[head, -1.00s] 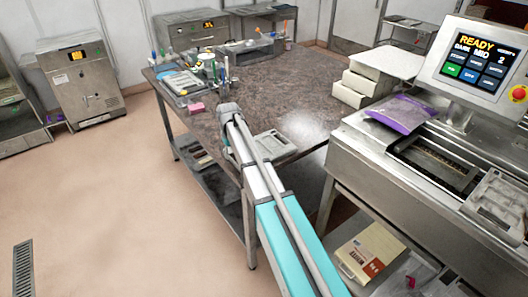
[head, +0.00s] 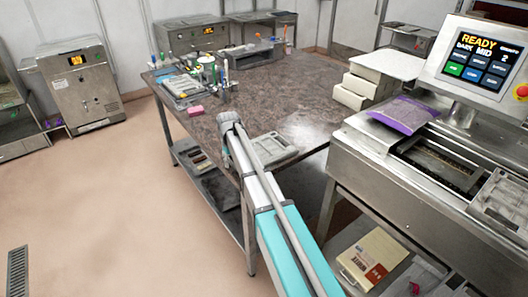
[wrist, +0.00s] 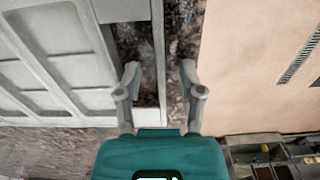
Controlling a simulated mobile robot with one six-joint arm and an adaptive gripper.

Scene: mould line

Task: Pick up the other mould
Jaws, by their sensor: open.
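A pale grey mould (head: 274,148) with shallow compartments lies flat on the table near its front edge. In the wrist view the mould (wrist: 55,75) fills the left side. A narrow pale strip (wrist: 159,60) runs beside it, with dark tabletop on both sides; I cannot tell whether it is part of the mould. My gripper (head: 226,158) is just left of the mould, over the table's edge. In the wrist view its jaws (wrist: 160,90) are open, one finger on each side of the strip. I see nothing gripped. A second grey mould (head: 499,206) rests on the machine at the right.
The machine (head: 385,150) with a lit screen (head: 474,70) and a purple bag (head: 404,115) stands at the right. White boxes (head: 362,88) and tools (head: 215,75) occupy the dark table's (head: 300,95) back. A pink block (head: 194,111) lies left.

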